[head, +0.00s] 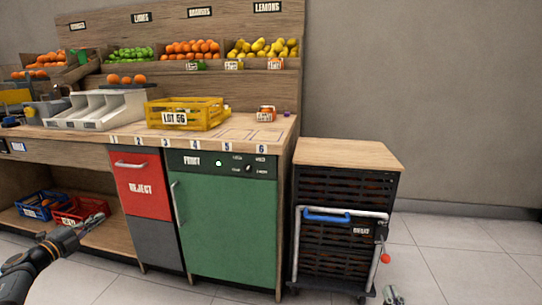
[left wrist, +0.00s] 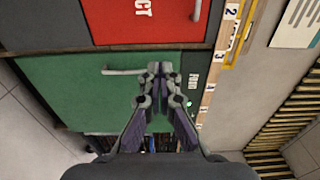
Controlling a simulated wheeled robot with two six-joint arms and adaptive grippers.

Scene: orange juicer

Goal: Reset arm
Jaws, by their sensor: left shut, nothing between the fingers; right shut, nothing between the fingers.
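My left gripper (head: 98,219) is at the lower left of the head view, held out in front of the counter near the low shelf. It is shut and empty. In the left wrist view its fingertips (left wrist: 160,68) meet in front of the green cabinet door (left wrist: 90,88), with a gap that I cannot judge. The tip of my right gripper (head: 392,295) shows at the bottom edge of the head view, below the black cart. It is shut with nothing seen in it, and the rest of that arm is out of view.
The counter has a red drawer (head: 142,184) and a green door (head: 228,212). A yellow crate (head: 187,116) and white bins (head: 98,110) stand on top. Blue (head: 40,204) and red (head: 80,211) crates sit on the low shelf. A wood-topped cart (head: 345,155) stands at right. The floor right of it looks clear.

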